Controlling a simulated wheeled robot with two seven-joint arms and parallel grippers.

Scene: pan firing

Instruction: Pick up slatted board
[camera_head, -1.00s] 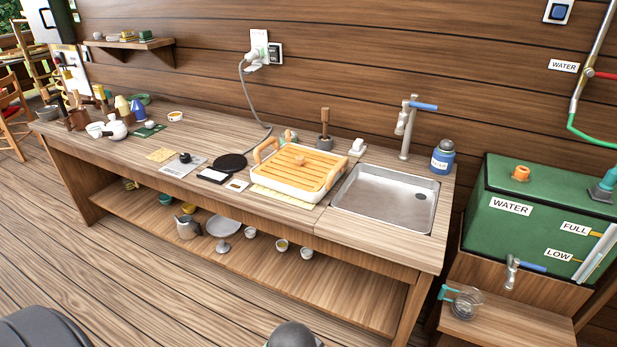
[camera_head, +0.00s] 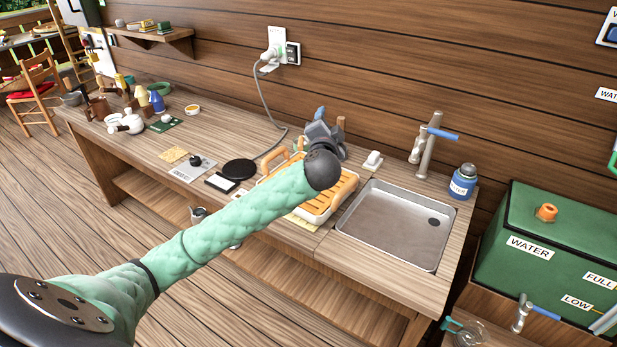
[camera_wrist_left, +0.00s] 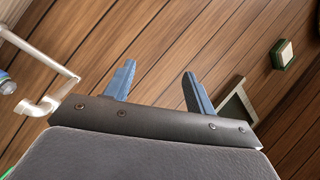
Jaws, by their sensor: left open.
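The slatted board (camera_head: 345,186) is orange-yellow and lies on a white tray left of the sink in the head view. My left arm and wrist cover much of it. My left gripper (camera_head: 322,116) is at the board's back edge in the picture, and I cannot tell its height above the board. In the left wrist view the left gripper (camera_wrist_left: 158,82) has its two blue fingers apart with nothing between them. That view shows the plank wall beyond the fingers, not the board. My right gripper is in neither view.
The metal sink (camera_head: 395,225) and its tap (camera_head: 428,145) stand right of the board. A blue water jar (camera_head: 463,182) is beside the tap. A black disc (camera_head: 239,169) lies to the left. A power cable (camera_head: 265,100) hangs from the wall socket. A teapot and cups crowd the far left.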

